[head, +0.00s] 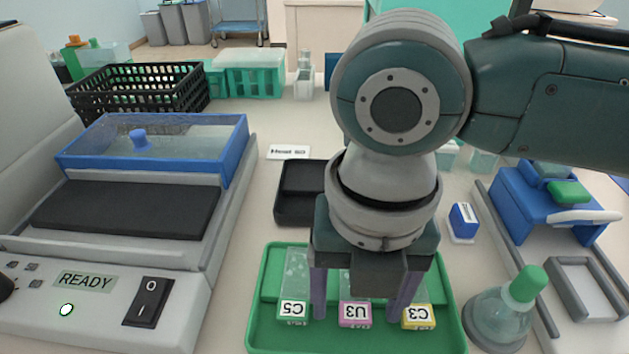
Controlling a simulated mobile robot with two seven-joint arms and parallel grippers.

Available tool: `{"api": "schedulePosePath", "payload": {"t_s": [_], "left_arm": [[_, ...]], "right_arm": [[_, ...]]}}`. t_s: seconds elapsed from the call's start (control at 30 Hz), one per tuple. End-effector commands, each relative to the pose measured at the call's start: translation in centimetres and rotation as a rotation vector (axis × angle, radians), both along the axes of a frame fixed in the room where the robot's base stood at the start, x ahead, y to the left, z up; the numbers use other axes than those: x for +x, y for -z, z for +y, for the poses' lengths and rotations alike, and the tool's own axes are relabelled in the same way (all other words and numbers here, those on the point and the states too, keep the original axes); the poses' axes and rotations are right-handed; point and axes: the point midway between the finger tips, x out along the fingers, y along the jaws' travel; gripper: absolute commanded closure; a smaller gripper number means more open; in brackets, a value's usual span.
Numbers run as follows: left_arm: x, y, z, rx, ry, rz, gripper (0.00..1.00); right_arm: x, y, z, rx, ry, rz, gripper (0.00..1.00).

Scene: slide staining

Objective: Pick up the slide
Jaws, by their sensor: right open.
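Three glass slides lie side by side in a green tray (262,338) at the bottom centre of the head view. The left slide (294,293) has a green label reading C5. The middle slide (355,314) has a pink label reading U3. The right slide (419,317) has a yellow label reading C3. My right gripper (358,300) points down over the tray, open, with one finger on each side of the middle slide. Whether the fingers touch it I cannot tell. The gripper hides the upper parts of the middle and right slides. My left gripper is out of view.
A staining machine (190,262) with a blue-rimmed clear lid stands at the left. A bottle with a green cap (528,283) stands right of the tray. A black tray (297,195) lies behind. A blue device (545,205) stands at the right, a black basket (140,90) at the back left.

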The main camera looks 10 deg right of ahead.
Motion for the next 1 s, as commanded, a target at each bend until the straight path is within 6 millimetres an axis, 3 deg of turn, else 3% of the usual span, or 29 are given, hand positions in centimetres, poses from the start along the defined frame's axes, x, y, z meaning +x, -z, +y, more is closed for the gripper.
{"api": "schedulePosePath", "payload": {"t_s": [0.1,0.73,1.0], "left_arm": [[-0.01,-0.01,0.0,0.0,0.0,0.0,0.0],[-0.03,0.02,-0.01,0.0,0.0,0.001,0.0],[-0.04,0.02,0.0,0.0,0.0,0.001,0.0]], "right_arm": [[0.01,-0.04,0.02,0.0,0.0,0.0,0.28],[0.01,-0.07,0.01,0.0,0.001,0.0,0.99],[0.02,-0.09,0.01,0.001,0.001,0.0,1.0]]}}
